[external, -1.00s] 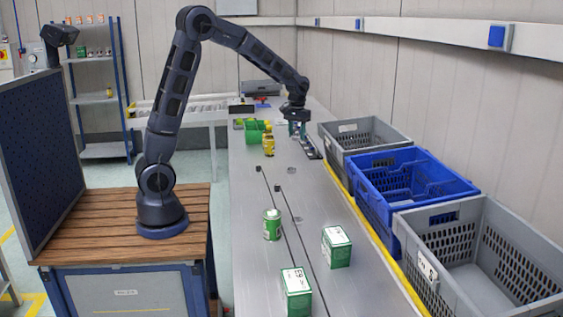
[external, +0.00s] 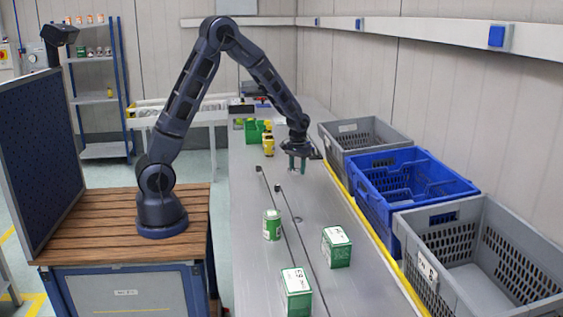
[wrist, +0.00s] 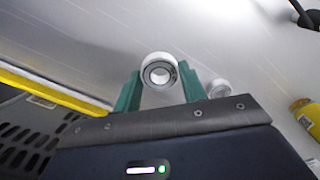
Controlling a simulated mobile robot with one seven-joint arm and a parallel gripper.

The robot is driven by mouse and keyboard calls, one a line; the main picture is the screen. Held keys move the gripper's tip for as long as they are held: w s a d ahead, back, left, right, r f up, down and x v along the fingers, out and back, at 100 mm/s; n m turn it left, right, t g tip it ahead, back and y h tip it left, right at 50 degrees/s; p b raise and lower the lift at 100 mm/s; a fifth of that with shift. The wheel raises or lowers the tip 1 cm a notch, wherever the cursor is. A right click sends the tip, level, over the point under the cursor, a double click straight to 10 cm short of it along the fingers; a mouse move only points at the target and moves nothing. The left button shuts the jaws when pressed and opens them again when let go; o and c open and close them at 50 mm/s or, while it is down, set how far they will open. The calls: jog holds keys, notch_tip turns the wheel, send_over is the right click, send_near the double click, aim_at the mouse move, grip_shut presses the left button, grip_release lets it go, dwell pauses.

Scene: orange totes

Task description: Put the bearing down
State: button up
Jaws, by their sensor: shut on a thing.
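My gripper (external: 297,166) hangs over the grey steel table (external: 255,240), left of the crates. In the wrist view its green fingers are shut on a silver ring-shaped bearing (wrist: 159,71), one finger on each side. The bearing's round face and hole point toward the wrist camera. In the external view the held bearing is too small to make out clearly. I cannot tell whether it touches the table. Another small pale ring (wrist: 218,87) shows beside the right finger. A flat ring (external: 298,219) lies on the table nearer the external camera.
Gray crate (external: 345,130), blue crate (external: 372,200) and nearer gray crate (external: 415,255) line the right side. Yellow bottle (external: 268,146) stands behind left. Green can (external: 272,226) and green-white boxes (external: 337,249) stand in front. Dark rods (external: 290,232) lie along the table.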

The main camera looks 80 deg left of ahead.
aim_at(299, 188)
jog(key=shift+f, duration=2.7)
jog(key=shift+f, duration=0.1)
jog(key=o, duration=1)
